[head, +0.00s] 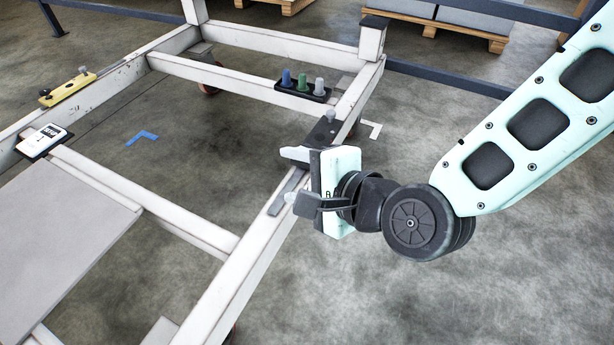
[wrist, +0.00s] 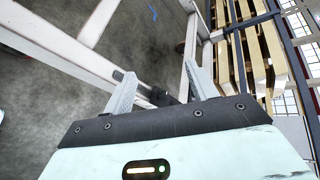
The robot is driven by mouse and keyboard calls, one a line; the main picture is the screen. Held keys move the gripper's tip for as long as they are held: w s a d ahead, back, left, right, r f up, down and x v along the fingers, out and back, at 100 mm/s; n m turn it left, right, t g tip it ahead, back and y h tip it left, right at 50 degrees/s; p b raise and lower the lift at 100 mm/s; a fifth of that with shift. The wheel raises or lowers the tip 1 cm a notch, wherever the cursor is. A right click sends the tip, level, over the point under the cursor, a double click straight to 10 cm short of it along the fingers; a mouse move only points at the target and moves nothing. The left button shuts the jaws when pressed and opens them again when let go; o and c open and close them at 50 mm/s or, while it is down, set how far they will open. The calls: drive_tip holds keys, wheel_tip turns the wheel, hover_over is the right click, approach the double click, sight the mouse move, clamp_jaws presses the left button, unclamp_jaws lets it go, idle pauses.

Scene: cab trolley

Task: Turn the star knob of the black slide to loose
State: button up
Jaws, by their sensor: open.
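The black slide (head: 320,133) sits on the white rail of the trolley frame in the head view, just beyond my gripper (head: 286,175). A small grey knob-like part (head: 331,115) stands at its far end; its star shape is too small to make out. My gripper is open and empty, its two pale fingers apart above the rail and pointing left. In the wrist view my gripper (wrist: 160,68) shows both fingers, with a dark part of the slide (wrist: 160,97) visible between them, partly hidden by the gripper body. I cannot tell whether anything touches.
A black holder (head: 303,92) with blue, green and grey pegs sits on the far crossbar. A grey panel (head: 60,220) covers the near left. Pallets (head: 440,28) stand behind.

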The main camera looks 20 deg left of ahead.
drive_tip(key=w+d+f+m+t+h+b, duration=0.1)
drive_tip(key=w+f+m+t+b, duration=0.35)
drive_tip(key=f+m+b, duration=0.55)
drive_tip(key=w+d+f+m+t+h+b, duration=0.1)
drive_tip(key=w+f+m+t+h+b, duration=0.15)
drive_tip(key=f+m+t+b, duration=0.55)
drive_tip(key=w+a+m+b, duration=0.1)
drive_tip(key=w+a+b, duration=0.1)
drive_tip(key=w+b, duration=0.1)
drive_tip(key=w+a+m+g+b, duration=0.1)
drive_tip(key=w+a+b, duration=0.2)
drive_tip(key=w, duration=0.3)
drive_tip(key=w+a+m+b, duration=0.1)
drive_tip(key=w+a+b, duration=0.2)
drive_tip(key=w, duration=0.1)
drive_tip(key=shift+w+a+f+m+g+y, duration=0.2)
drive_tip(key=shift+w+f+m+g+y, duration=0.1)
drive_tip(key=shift+w+g, duration=0.1)
drive_tip(key=shift+w+a+r, duration=0.2)
drive_tip(key=shift+w+a, duration=0.25)
drive_tip(key=shift+w, duration=0.2)
drive_tip(key=c, duration=1)
